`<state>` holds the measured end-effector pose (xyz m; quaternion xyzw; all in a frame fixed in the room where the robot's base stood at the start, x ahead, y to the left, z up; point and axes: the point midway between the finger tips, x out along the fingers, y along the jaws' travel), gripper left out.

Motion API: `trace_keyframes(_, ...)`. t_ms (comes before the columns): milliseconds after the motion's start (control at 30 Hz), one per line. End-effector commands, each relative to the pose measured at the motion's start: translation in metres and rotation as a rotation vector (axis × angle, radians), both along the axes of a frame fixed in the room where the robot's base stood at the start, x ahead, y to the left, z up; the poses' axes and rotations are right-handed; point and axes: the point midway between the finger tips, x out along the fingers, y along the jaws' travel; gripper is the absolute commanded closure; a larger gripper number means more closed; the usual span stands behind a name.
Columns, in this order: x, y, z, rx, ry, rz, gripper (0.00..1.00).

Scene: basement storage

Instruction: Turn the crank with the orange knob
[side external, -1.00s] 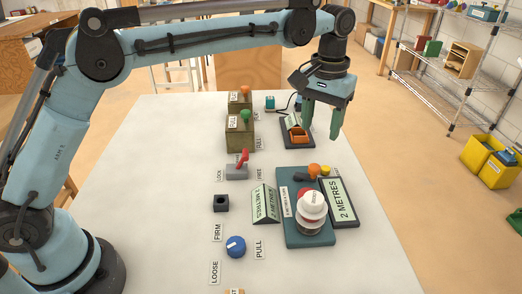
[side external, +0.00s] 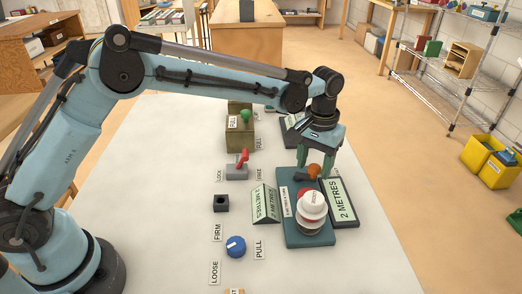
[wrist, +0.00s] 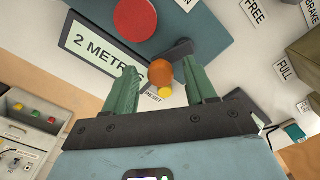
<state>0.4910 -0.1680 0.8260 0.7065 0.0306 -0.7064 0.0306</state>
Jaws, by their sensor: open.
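The orange knob (side external: 314,170) sits at the end of a short dark crank arm (side external: 301,177) on the far part of a teal base plate (side external: 296,239). My gripper (side external: 316,170) is open, pointing down, with its green fingers just above and around the knob. In the wrist view the knob (wrist: 160,72) lies between the two open fingers, with the crank arm (wrist: 178,51) running off up and right. Both fingers look apart from the knob, but the exact height gap is hard to tell.
A yellow button (wrist: 166,92) is close by the knob.

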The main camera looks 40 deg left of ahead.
Motion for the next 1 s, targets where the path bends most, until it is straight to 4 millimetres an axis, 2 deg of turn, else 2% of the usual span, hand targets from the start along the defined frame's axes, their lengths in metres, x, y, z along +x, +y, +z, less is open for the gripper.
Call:
trace_keyframes(67, 0.0, 0.0, 0.0, 0.0, 0.0, 0.0, 0.44)
trace_keyframes(433, 0.0, 0.0, 0.0, 0.0, 0.0, 0.0, 1.0)
trace_keyframes(567, -0.001, 0.0, 0.0, 0.0, 0.0, -0.023, 1.0)
trace_keyframes(1000, -0.013, -0.001, 0.001, 0.0, 0.0, -0.367, 1.0)
